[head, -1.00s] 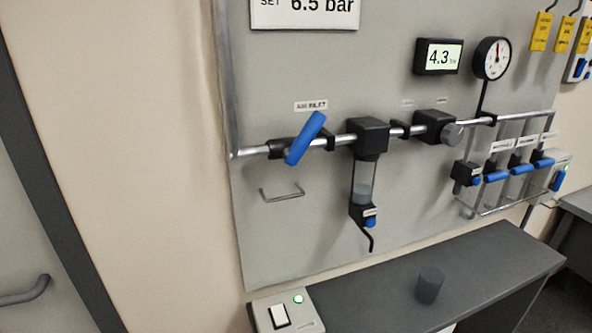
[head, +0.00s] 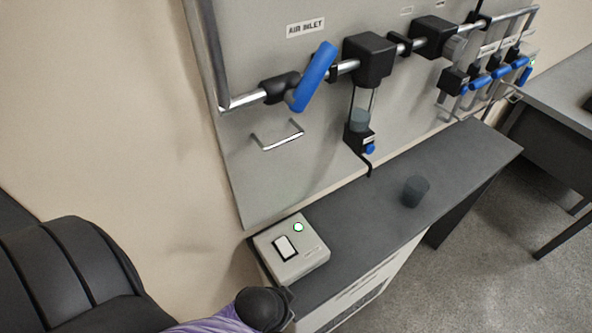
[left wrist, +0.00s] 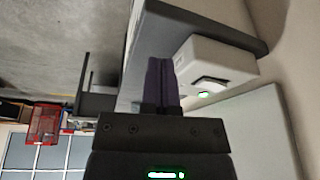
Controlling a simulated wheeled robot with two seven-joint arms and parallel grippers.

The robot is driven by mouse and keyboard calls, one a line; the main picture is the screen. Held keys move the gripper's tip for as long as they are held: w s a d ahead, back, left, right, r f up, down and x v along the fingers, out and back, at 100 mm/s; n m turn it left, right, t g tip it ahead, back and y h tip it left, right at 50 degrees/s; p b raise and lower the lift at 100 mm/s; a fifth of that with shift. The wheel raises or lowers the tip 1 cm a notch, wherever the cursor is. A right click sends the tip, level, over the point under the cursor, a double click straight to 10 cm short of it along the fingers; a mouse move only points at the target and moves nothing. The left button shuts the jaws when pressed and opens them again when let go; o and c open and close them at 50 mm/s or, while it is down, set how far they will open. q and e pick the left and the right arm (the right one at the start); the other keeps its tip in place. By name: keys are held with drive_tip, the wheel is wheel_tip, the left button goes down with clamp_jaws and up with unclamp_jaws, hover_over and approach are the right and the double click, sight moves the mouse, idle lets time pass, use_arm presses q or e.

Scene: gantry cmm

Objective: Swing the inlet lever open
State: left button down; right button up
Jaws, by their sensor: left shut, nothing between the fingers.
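The inlet lever (head: 315,77) is a blue handle on a black valve body under the "AIR INLET" label (head: 306,28), on the panel's pipe. It is tilted, its upper end leaning right. My right gripper is in neither view.
A grey switch box (head: 305,258) with a green light sits on the dark bench (head: 350,215). A dark cup (head: 415,191) stands farther right. A metal bracket handle (head: 283,141) sticks out below the lever. A filter bowl (head: 362,110) hangs right of the lever.

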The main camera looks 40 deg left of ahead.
use_arm(q)
drive_tip(key=w+a+r+t+p, duration=0.2)
drive_tip(key=w+r+t, duration=0.15)
drive_tip(key=r, duration=0.45)
drive_tip(key=w+a+r+n+t+p, duration=0.1)
drive_tip(key=w+r+t, duration=0.25)
drive_tip(key=r, duration=0.35)
drive_tip(key=w+a+r+t+p, duration=0.2)
drive_tip(key=w+r+t, duration=0.15)
drive_tip(key=r, duration=0.45)
wheel_tip(320, 180, up, 6)
drive_tip(key=a+t+h, duration=0.2)
drive_tip(key=a+t, duration=0.1)
drive_tip(key=t, duration=0.3)
wheel_tip(320, 180, up, 14)
drive_tip(key=m+t+h+p, duration=0.4)
drive_tip(key=m+t+h, duration=0.1)
drive_tip(key=h, duration=0.1)
hover_over(299, 100)
drive_tip(key=s, duration=0.4)
drive_tip(key=shift+n, duration=0.3)
drive_tip(key=w, duration=0.1)
drive_tip(key=w+f, duration=0.2)
drive_tip(key=w, duration=0.1)
drive_tip(key=shift+f, duration=0.25)
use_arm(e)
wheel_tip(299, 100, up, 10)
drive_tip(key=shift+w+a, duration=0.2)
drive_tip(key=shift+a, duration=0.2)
